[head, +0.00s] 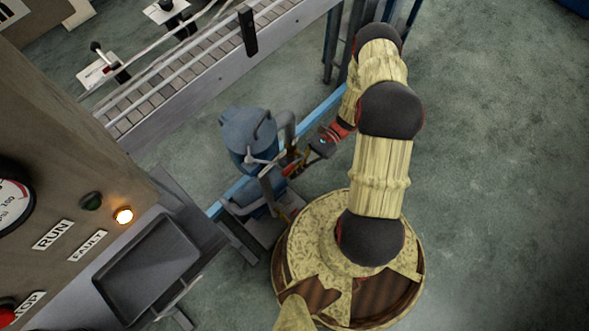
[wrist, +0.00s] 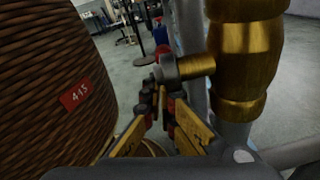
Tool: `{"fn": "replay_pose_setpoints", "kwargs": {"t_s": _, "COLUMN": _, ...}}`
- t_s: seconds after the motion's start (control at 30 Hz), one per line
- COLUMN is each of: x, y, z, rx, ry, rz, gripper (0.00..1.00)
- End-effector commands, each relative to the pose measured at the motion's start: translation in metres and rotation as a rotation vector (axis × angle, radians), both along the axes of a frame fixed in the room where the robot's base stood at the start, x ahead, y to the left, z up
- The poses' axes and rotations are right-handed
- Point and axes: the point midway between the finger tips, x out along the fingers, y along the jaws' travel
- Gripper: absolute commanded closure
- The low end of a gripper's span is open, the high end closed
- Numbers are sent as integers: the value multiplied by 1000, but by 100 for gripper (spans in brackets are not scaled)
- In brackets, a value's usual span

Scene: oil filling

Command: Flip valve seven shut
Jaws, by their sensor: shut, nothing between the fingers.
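My gripper (head: 293,168) is shut and empty, reaching left to the pipework beside a blue-grey tank (head: 249,135). A pale valve-like handle (head: 262,160) shows at the tank's near side, close to the gripper; its number is not readable. In the wrist view, my fingertips (wrist: 158,98) are close together, just below a grey fitting (wrist: 168,70) on a brass stem. The stem comes from a large brass body (wrist: 240,60) on the right. I cannot tell whether the fingers touch the fitting, nor which part is valve seven.
A brown woven-textured surface with a red label (wrist: 74,95) fills the left of the wrist view. A conveyor (head: 185,70) runs behind the tank. A control panel with an orange lit lamp (head: 124,215) and a dark tray (head: 147,268) stand left. Floor on the right is clear.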

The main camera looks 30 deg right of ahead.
Motion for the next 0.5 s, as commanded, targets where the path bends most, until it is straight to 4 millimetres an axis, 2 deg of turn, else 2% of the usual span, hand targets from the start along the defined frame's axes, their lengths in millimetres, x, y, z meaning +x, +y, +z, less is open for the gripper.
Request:
{"fn": "replay_pose_setpoints", "kwargs": {"t_s": 0.33, "x": 0, "y": 0, "z": 0, "rx": 0, "ry": 0, "rz": 0, "gripper": 100}}
{"fn": "replay_pose_setpoints", "kwargs": {"t_s": 0.5, "x": 5, "y": -12, "z": 1, "rx": -1, "ry": -3, "rz": -3, "gripper": 100}}
